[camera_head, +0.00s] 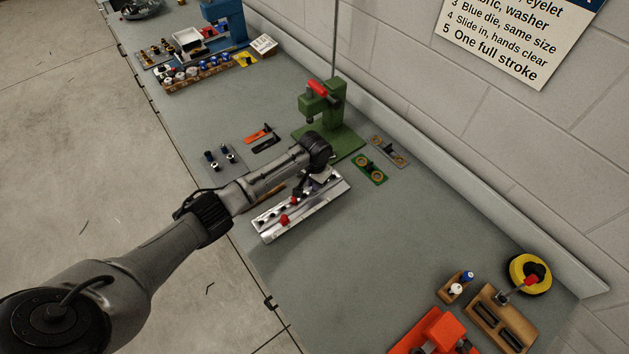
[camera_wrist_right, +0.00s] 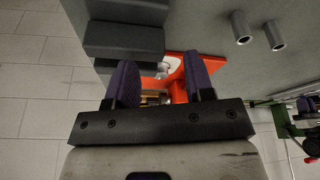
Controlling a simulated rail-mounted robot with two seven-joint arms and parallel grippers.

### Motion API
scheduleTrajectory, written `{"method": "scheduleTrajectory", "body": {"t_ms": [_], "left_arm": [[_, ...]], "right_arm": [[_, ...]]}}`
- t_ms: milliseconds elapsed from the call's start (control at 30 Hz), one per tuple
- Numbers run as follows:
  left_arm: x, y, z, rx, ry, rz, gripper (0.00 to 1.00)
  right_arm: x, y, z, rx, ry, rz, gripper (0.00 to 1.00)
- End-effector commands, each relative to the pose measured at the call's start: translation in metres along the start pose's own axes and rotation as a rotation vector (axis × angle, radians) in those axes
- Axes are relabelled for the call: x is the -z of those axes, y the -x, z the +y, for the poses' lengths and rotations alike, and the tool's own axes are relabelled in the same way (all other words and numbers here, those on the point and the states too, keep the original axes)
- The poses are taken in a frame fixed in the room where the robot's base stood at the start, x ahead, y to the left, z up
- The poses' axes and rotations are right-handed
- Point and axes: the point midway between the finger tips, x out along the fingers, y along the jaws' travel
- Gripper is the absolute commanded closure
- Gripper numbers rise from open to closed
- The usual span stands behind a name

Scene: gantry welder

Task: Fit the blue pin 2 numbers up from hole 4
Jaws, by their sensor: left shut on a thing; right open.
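A silver metal rail (camera_head: 272,232) with a row of dark holes lies on the bench. A red pin (camera_head: 284,219) stands in its near part, and another red spot shows by my gripper. Hole numbers are too small to read. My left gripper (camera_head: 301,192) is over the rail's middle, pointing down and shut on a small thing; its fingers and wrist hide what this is. Dark blue pins stand on a grey plate (camera_head: 222,161) left of the rail. My right gripper (camera_wrist_right: 162,84) is open and empty in the right wrist view, away from the rail.
A green press (camera_head: 330,125) stands behind the rail, with a green plate (camera_head: 370,169) to its right. An orange-red machine (camera_head: 432,334) and a wooden block (camera_head: 500,322) are at the lower right. The bench between them and the rail is clear.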

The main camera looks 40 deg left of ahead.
Motion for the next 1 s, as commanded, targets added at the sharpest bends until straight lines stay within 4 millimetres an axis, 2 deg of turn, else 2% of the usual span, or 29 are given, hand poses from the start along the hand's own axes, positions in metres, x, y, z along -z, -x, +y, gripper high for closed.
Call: {"method": "scheduleTrajectory", "body": {"t_ms": [300, 333, 633, 867, 1000], "left_arm": [[0.0, -0.007, 0.0, 0.0, 0.0, 0.001, 1.0], [0.0, -0.007, 0.0, 0.0, 0.0, 0.001, 0.84], [0.0, -0.007, 0.0, 0.0, 0.0, 0.001, 0.55], [0.0, -0.006, 0.0, 0.0, 0.0, 0.001, 0.55], [0.001, 0.003, 0.0, 0.0, 0.0, 0.002, 0.55]], "right_arm": [[-0.001, -0.003, 0.001, -0.003, 0.004, -0.001, 0.52], [-0.001, -0.003, 0.001, -0.003, 0.004, -0.001, 0.52], [-0.002, -0.003, 0.003, -0.008, 0.01, -0.001, 0.52], [-0.001, -0.002, 0.003, -0.007, 0.009, -0.001, 0.52], [-0.001, 0.0, 0.002, -0.005, 0.006, -0.001, 0.52]]}}
